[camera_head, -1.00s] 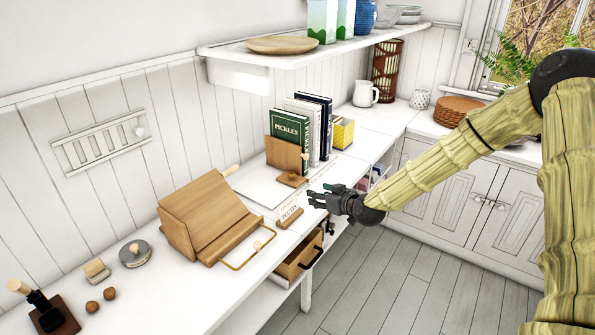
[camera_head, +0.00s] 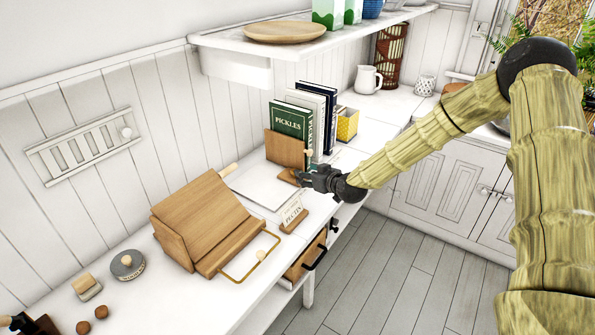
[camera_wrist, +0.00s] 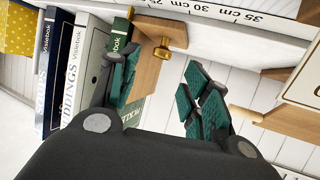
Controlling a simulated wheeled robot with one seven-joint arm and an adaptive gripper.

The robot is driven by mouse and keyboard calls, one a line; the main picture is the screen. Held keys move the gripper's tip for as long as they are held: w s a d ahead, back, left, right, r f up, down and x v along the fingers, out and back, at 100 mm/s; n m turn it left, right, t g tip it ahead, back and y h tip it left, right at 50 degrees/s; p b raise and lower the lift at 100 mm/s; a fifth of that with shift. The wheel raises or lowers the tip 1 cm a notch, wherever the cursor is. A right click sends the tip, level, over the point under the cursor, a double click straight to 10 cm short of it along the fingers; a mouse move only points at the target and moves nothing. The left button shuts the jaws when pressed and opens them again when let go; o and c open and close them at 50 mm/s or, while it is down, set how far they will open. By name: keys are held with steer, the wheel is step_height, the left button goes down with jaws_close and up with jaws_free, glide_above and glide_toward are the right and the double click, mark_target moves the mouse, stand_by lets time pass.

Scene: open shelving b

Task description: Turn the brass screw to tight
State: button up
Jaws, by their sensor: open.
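The brass screw (camera_wrist: 163,50) shows in the wrist view on the wooden bookend (camera_wrist: 152,65), with its golden end toward the upper right. In the head view the bookend (camera_head: 284,148) stands upright against the row of books, and the screw is too small to make out there. My gripper (camera_head: 303,177) is at the foot of the bookend, near its base. In the wrist view my gripper (camera_wrist: 163,88) is open, its green-padded fingers apart, with the screw beyond the gap between them and not touched. Nothing is held.
Books (camera_head: 318,115) and a yellow box (camera_head: 347,124) stand behind the bookend. A wooden book stand (camera_head: 200,215) and a pectin card (camera_head: 292,214) are nearer on the white counter. A shelf (camera_head: 225,42) hangs above. Floor to the right is clear.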

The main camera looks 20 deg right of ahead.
steer(key=shift+x, duration=0.85)
steer(key=shift+p+x, duration=0.6)
steer(key=shift+x, duration=1.6)
steer(key=shift+a+r, duration=0.1)
steer(key=shift+a, duration=0.05)
steer(key=c, duration=1)
